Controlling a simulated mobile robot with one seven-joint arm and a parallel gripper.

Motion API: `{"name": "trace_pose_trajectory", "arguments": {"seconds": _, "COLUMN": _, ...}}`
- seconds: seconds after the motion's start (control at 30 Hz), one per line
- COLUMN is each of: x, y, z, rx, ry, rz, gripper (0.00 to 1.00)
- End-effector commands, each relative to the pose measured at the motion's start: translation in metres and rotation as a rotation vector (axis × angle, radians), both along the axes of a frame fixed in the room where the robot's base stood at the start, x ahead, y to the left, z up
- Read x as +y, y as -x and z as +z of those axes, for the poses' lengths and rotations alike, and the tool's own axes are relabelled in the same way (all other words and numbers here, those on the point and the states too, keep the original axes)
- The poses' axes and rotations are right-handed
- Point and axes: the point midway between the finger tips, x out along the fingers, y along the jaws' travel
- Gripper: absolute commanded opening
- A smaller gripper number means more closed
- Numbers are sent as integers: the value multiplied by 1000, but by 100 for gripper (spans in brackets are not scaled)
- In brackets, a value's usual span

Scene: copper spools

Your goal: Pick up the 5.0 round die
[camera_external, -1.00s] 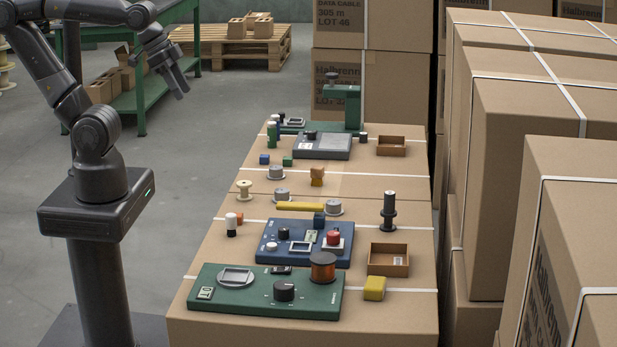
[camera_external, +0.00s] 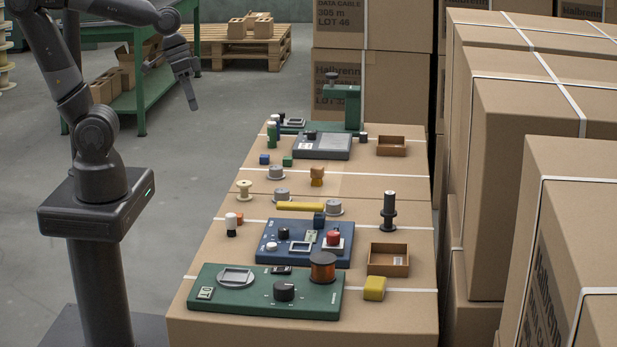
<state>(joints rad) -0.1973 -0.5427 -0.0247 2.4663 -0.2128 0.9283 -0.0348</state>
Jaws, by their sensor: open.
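Several small grey round pieces lie on the cardboard-topped work surface: one towards the back left (camera_external: 276,173), one just in front of it (camera_external: 281,195), and one beside the yellow bar (camera_external: 334,208). They could be round dies, but their markings are too small to read, so I cannot tell which is the 5.0. My gripper (camera_external: 192,104) hangs in the air left of the boxes, fingers pointing down. It is open and empty, well apart from all the pieces.
A green panel (camera_external: 215,298) with a copper spool (camera_external: 322,267), a blue panel (camera_external: 270,246), a yellow bar (camera_external: 300,206), a dark spindle (camera_external: 389,212) and an open brown tray (camera_external: 374,262) crowd the surface. Tall cartons (camera_external: 520,110) stand at right.

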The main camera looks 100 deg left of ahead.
Motion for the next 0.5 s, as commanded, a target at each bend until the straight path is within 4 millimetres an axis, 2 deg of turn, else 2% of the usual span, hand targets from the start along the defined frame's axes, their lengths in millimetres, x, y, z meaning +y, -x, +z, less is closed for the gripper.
{"name": "trace_pose_trajectory", "arguments": {"seconds": 0.27, "x": 32, "y": -36, "z": -45, "rx": 183, "ry": 312, "rz": 371, "gripper": 61}}
{"name": "trace_pose_trajectory", "arguments": {"seconds": 0.5, "x": 73, "y": -64, "z": -83, "rx": 285, "ry": 605, "rz": 702, "gripper": 61}}
